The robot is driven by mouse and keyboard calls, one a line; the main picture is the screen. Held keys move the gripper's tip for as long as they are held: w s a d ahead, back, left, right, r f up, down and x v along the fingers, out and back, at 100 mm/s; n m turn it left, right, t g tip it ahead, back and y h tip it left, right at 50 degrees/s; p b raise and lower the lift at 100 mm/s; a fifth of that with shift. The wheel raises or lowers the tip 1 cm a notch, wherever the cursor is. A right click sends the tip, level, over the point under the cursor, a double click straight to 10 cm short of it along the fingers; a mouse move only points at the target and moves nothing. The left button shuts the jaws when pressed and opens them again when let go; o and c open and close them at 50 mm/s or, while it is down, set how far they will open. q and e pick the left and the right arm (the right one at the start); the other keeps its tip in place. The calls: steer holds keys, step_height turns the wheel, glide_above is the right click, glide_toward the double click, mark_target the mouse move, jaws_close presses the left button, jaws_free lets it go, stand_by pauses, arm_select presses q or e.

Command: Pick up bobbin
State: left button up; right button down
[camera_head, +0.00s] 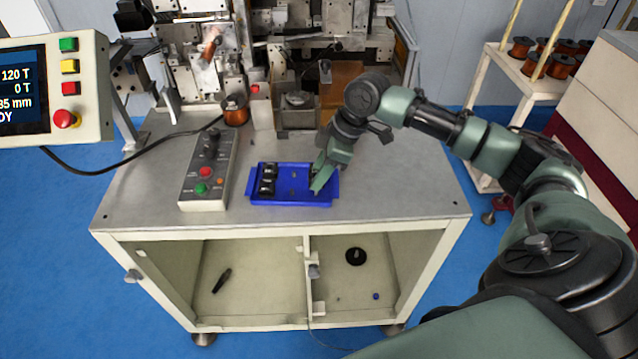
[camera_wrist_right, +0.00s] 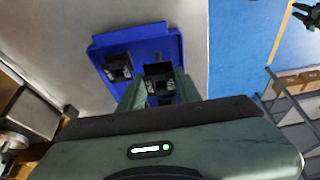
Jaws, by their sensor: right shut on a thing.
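A blue tray (camera_head: 292,198) lies on the grey tabletop, with black bobbins (camera_head: 267,171) in its left part. My right gripper (camera_head: 318,184) reaches down over the tray's right part, its fingers low at the tray. In the right wrist view its two green fingers are shut on a black bobbin (camera_wrist_right: 158,76). The fingers partly hide this bobbin, and I cannot tell whether it is clear of the tray floor. Another bobbin (camera_wrist_right: 118,67) sits apart from the fingers in the tray. A small dark green part at that view's top right corner looks like my left gripper (camera_wrist_right: 304,13); its jaws are unclear.
A control box (camera_head: 208,172) with buttons stands left of the tray. The winding machine (camera_head: 298,98) and a copper spool (camera_head: 235,110) are behind it. A display panel (camera_head: 88,90) is at the left. The tabletop right of the tray is clear.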

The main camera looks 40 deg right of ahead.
step_height(320, 180, up, 16)
steer(key=b, duration=0.1)
steer(key=shift+r+b, duration=0.2)
steer(key=shift+b, duration=0.2)
